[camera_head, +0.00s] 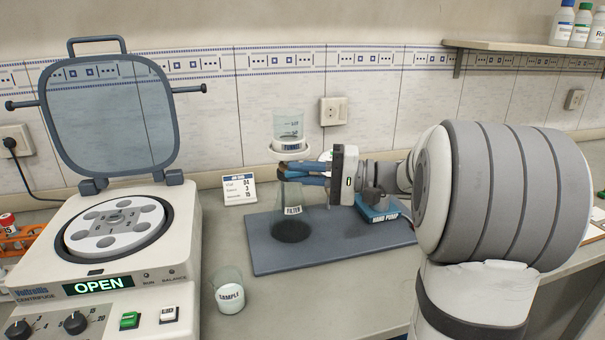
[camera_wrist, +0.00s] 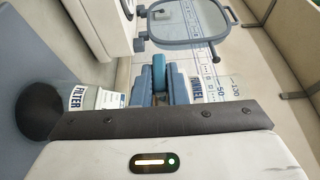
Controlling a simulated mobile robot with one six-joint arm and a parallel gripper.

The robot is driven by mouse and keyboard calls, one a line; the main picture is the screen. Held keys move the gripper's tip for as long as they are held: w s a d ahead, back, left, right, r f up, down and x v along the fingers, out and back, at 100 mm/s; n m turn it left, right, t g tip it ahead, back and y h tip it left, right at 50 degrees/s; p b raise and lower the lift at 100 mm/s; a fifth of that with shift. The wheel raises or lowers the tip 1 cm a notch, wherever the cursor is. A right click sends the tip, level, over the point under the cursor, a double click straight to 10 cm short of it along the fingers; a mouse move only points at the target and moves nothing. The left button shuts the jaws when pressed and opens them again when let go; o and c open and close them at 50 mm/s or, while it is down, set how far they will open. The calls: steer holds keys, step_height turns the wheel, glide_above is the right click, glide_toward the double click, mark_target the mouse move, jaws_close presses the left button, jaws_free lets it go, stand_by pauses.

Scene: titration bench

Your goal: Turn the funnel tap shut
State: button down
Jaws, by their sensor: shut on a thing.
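The funnel (camera_head: 289,126), a clear cup with a white collar, stands upright above the filter flask (camera_head: 293,200) in the head view. My gripper (camera_head: 290,174) reaches in from the right between them, its blue fingers level. In the wrist view the fingers are closed around a teal piece, the funnel tap (camera_wrist: 159,68), which shows between them. The funnel (camera_wrist: 208,95) also shows there on the right, the flask (camera_wrist: 55,103) on the left. The fingers hide most of the tap in the head view, and its turn angle cannot be told.
The flask stands on a blue-grey mat (camera_head: 335,250). A blue hand pump (camera_head: 382,211) is on the mat to the right. A centrifuge (camera_head: 110,235) with raised lid fills the left, a SAMPLE beaker (camera_head: 229,290) stands in front, and a small card (camera_head: 239,189) stands behind.

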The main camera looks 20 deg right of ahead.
steer(key=c, duration=1.4)
jaws_free()
steer(key=shift+c, duration=0.2)
steer(key=v, duration=0.7)
steer(key=shift+s+d, duration=0.15)
steer(key=shift+d, duration=0.2)
